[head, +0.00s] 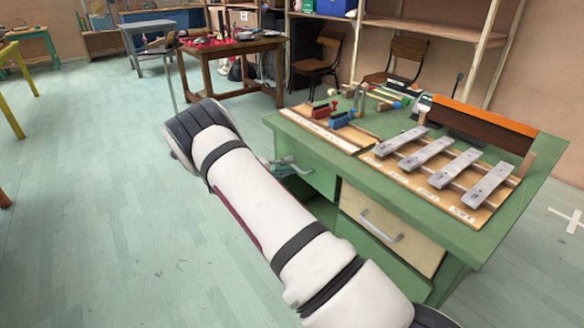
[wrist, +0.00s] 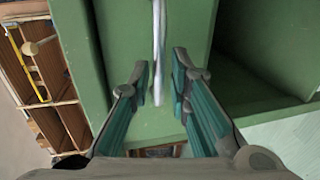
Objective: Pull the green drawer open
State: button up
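The green drawer (head: 318,177) is in the left part of the green workbench's front, partly hidden by my arm in the head view. Its green front (wrist: 187,25) fills the middle of the wrist view and a silver bar handle (wrist: 158,45) runs down it. My gripper (wrist: 163,78) is open, with one teal finger on each side of the handle's lower end. In the head view my gripper (head: 287,167) is at the drawer front, and the handle cannot be made out there.
A pale wooden drawer (head: 392,232) with a silver handle is to the right. Metal bars (head: 427,152) on wooden boards and small tools lie on the green workbench top (head: 375,124). A red-topped table (head: 232,45) stands behind.

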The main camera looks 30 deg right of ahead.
jog(key=shift+x, duration=1.25)
grip_shut()
jog(key=f+b+v, duration=0.2)
jog(key=v, duration=1.1)
jog(key=w+a+f+b+v, duration=0.1)
jog(key=f+b+v, duration=0.1)
jog(key=v, duration=1)
jog(key=shift+s+a+f, duration=0.45)
jog(key=shift+s+f, duration=0.05)
jog(key=shift+f, duration=0.1)
